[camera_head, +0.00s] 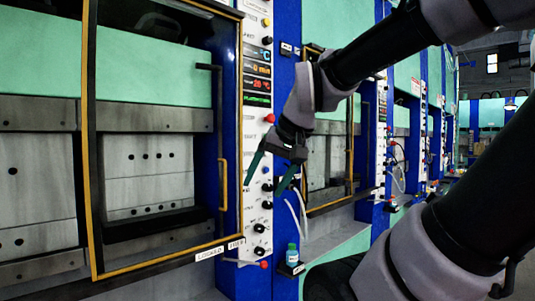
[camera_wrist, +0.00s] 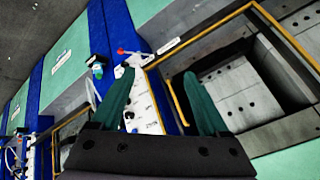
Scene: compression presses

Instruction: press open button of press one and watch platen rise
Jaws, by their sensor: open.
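The nearest press (camera_head: 155,60) has green upper parts and steel plates behind a yellow-edged door frame. Grey blocks with holes (camera_head: 150,160) and a dark slab (camera_head: 155,222) show inside it. Its white control panel (camera_head: 256,130) carries displays, a red button (camera_head: 269,118), a blue button (camera_head: 265,171) and several black knobs. I cannot read which button is the open one. My gripper (camera_head: 263,189) is open and empty, its dark green fingers in front of the panel's lower half in the head view. The wrist view shows the panel (camera_wrist: 143,108) between and below the fingertips; contact cannot be told.
A small white bottle with a teal cap (camera_head: 292,257) stands on a ledge right of the panel. A red-tipped lever (camera_head: 264,265) sticks out below the panel. A second press (camera_head: 325,165) stands to the right, with more presses beyond. My arm crosses the head view's right side.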

